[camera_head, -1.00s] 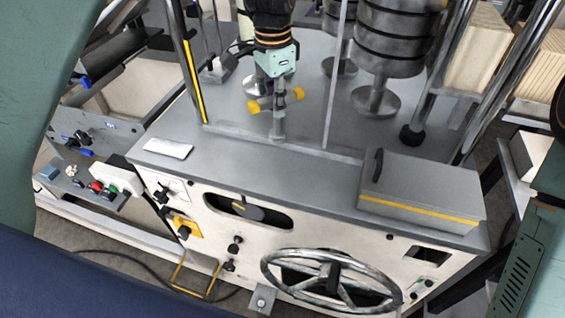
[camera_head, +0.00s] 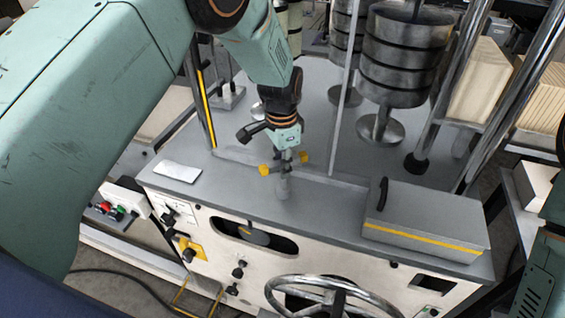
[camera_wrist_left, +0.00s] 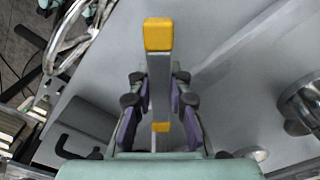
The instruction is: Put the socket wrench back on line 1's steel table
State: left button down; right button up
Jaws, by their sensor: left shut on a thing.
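In the left wrist view the wrench's bar (camera_wrist_left: 158,75) runs between the two purple-padded fingers (camera_wrist_left: 160,110). The steel table (camera_head: 235,180) has a flat grey top and lies under the wrench. My right gripper is not in view.
A grey box with a yellow stripe (camera_head: 425,220) sits at the table's front right. A white card (camera_head: 177,172) lies at the front left. Stacked dark metal weights (camera_head: 405,50) and upright posts stand behind. A handwheel (camera_head: 335,296) is on the front panel.

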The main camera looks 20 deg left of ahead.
pick_arm(q)
jog(key=shift+w+f, duration=0.15)
jog(key=c, duration=1.7)
grip_release()
jog(key=o, duration=0.4)
jog(key=shift+s, duration=0.2)
jog(key=shift+w, duration=0.1)
jog(key=shift+w+r, duration=0.1)
jog(key=shift+r, duration=0.15)
notch_tip(320, 180, up, 12)
jog(key=shift+f+b, duration=0.15)
jog(key=shift+b, duration=0.8)
jog(key=shift+s, duration=0.2)
jog(key=shift+s+a, duration=0.1)
